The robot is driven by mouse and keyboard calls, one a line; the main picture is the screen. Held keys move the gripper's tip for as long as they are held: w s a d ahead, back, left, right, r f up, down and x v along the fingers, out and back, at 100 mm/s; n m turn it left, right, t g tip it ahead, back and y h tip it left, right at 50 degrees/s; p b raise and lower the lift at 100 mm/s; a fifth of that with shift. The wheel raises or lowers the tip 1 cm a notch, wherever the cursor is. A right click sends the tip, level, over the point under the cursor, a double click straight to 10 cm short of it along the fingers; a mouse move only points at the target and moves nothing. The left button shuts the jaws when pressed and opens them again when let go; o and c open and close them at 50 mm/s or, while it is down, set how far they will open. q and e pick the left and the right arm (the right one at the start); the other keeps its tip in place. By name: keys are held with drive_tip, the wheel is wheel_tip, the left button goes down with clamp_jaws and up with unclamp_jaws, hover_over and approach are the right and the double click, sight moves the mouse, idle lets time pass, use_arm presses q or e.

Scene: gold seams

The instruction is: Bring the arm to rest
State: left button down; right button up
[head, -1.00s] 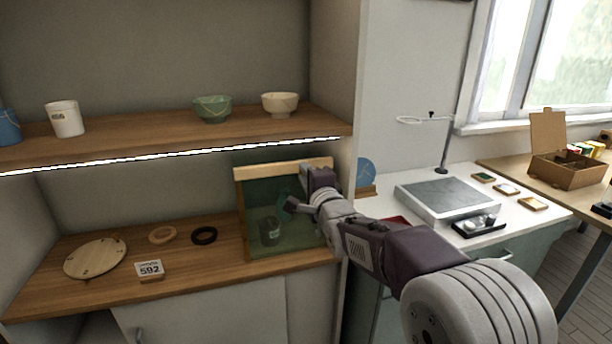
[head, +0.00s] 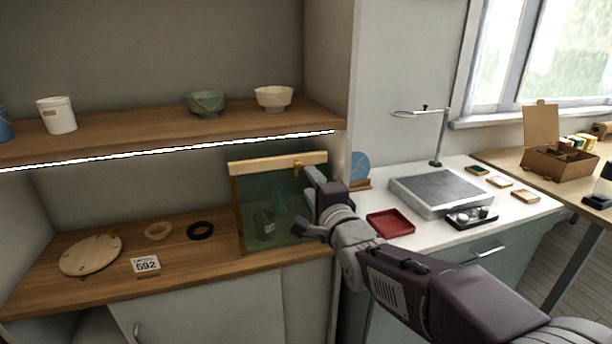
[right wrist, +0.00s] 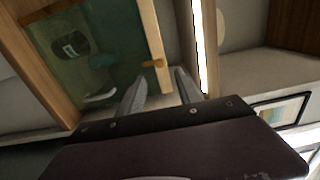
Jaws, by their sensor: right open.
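My right arm comes in from the lower right in the head view. Its gripper (head: 308,203) is open and empty, in front of the right part of a greenish glass-fronted case with a wooden top rail (head: 270,163). In the right wrist view the two fingers (right wrist: 160,92) stand apart with nothing between them, beside the case's wooden rail (right wrist: 150,45) and a small orange knob (right wrist: 153,63). A dark labelled jar (right wrist: 70,46) shows behind the glass. My left gripper is not in view.
The shelf above the case (head: 150,131) holds a white cup (head: 57,115) and bowls (head: 206,103). Left of the case are a round wooden board (head: 91,255), rings and a number card (head: 146,265). A red tray (head: 390,223) and a grey slab (head: 440,190) are on the right counter.

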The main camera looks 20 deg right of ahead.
drive_tip(key=shift+s, duration=0.3)
